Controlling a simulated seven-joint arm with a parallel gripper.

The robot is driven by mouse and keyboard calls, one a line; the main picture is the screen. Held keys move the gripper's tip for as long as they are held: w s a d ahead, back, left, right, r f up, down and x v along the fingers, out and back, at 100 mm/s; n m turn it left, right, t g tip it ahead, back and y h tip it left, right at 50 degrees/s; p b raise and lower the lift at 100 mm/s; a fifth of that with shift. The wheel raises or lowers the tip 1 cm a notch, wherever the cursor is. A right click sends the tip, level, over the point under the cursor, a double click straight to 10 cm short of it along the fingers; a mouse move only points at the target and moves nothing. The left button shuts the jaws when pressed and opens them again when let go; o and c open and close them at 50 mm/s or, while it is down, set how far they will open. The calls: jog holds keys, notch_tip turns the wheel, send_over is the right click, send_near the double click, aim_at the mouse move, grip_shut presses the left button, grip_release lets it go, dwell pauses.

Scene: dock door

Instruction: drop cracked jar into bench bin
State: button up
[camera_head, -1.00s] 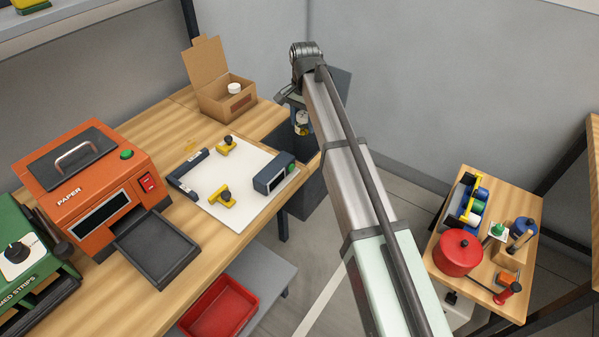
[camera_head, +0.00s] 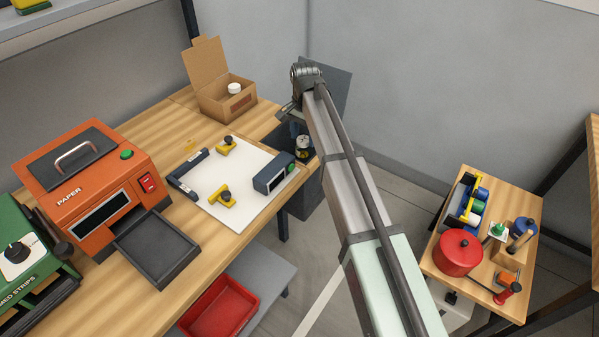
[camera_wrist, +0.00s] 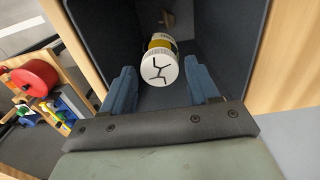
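The cracked jar (camera_wrist: 159,68) has a white lid with a black crack mark and a yellow body. In the wrist view it lies inside the dark bench bin (camera_wrist: 228,35), lid toward me, just beyond my fingertips. My gripper (camera_wrist: 160,66) has its two blue fingers spread at the bin's mouth, with a gap between each finger and the jar. In the head view the jar (camera_head: 302,146) shows in the mouth of the bin (camera_head: 308,196), beside the bench end. My forearm hides much of the gripper there.
The bin's raised lid panel (camera_head: 336,88) stands behind my arm. A white board (camera_head: 240,165) with yellow clamps and an open cardboard box (camera_head: 222,100) are on the bench (camera_head: 150,128). A side table (camera_head: 487,285) with a red pot stands at the right.

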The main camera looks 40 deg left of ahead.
jog(key=o, duration=0.4)
jog(key=shift+r, duration=0.1)
notch_tip(320, 180, up, 14)
jog(key=shift+f, duration=0.2)
dwell(0.4)
jog(key=shift+a, duration=0.1)
dwell(0.4)
